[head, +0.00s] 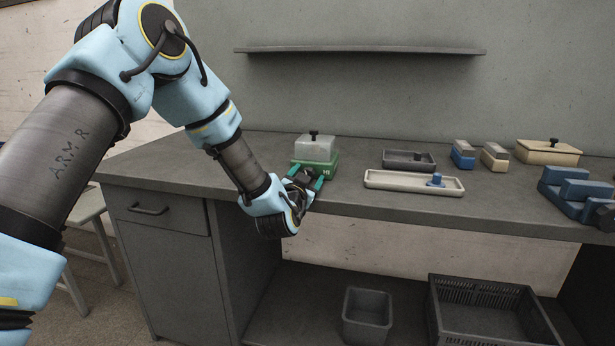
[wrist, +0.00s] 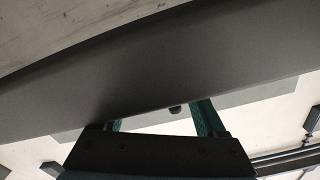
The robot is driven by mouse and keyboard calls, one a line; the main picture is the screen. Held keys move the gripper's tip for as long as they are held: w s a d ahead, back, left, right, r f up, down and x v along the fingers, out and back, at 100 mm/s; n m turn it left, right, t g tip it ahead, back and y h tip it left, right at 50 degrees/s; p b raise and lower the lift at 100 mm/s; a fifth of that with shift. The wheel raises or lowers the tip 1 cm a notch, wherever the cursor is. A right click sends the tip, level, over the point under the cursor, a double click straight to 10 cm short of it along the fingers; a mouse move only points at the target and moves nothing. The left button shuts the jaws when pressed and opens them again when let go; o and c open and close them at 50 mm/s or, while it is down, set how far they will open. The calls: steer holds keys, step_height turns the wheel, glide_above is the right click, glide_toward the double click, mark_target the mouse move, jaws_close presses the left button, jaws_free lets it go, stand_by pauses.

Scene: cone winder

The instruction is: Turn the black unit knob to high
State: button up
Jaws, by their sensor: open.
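A green unit (head: 328,160) with a pale cover and a small black knob (head: 314,133) on top stands on the worktop, with light lettering on its front. My gripper (head: 306,177) is open at the front of this green unit, its green fingers spread apart. A dark piece shows between the fingers, but I cannot tell whether it is a front knob or part of my gripper. In the wrist view my gripper (wrist: 160,118) has its fingers apart, with a small dark round thing (wrist: 176,109) between them, nearer the right finger. I see no clear knob setting.
On the worktop (head: 350,203) to the right are a dark tray (head: 400,165), a cream tray (head: 385,183) with a blue piece, small blocks, a beige box (head: 548,157) and a blue fixture (head: 570,190). A shelf (head: 360,50) hangs above. Bins (head: 367,330) sit below.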

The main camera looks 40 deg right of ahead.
steer(key=shift+a, duration=0.1)
steer(key=b+v, duration=0.2)
steer(key=v, duration=0.8)
steer(key=shift+s+a, duration=0.15)
steer(key=shift+a, duration=0.15)
steer(key=shift+d+f+b, duration=0.1)
steer(key=shift+d+b, duration=0.05)
steer(key=shift+b, duration=0.25)
